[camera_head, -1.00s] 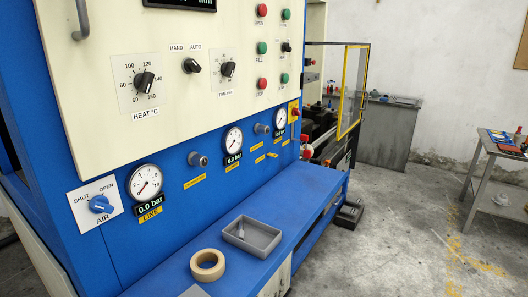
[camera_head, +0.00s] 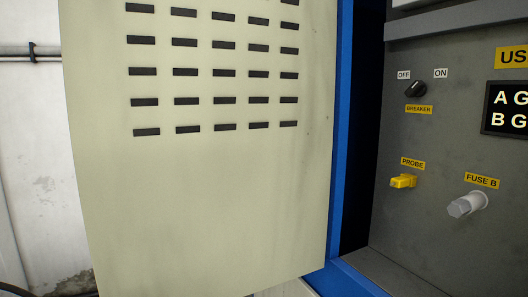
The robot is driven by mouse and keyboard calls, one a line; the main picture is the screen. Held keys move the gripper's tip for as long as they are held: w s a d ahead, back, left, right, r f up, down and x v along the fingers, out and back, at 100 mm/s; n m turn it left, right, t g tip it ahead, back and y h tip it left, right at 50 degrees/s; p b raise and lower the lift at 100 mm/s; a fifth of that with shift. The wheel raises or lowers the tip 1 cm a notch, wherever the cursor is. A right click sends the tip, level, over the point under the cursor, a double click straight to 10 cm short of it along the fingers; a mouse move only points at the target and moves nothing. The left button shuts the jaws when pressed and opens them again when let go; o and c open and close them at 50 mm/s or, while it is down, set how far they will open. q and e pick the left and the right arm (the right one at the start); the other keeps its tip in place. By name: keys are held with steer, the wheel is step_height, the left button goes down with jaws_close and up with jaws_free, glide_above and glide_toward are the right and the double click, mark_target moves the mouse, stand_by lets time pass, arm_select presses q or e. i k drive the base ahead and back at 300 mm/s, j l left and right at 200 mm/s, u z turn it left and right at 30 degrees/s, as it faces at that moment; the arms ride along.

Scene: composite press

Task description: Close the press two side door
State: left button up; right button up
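A large cream door panel (camera_head: 215,200) with rows of dark vent slots fills the left and middle of the view. Its right edge is beside a blue frame post (camera_head: 341,150). Its left side looks nearer to me, so it appears swung outward and open. No handle shows on the visible face. The top of the panel is cut off by the picture edge. Neither of my grippers is in view.
Right of a dark gap is a grey equipment panel (camera_head: 420,235) with a black breaker switch (camera_head: 416,89), a yellow probe plug (camera_head: 403,181), a pale fuse holder (camera_head: 467,204) and a partly cut display (camera_head: 508,108). A white wall (camera_head: 35,150) with a dark pipe (camera_head: 30,52) is at the left.

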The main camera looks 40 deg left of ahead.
mark_target(201, 131)
steer(key=j, duration=2.2)
steer(key=z, duration=0.05)
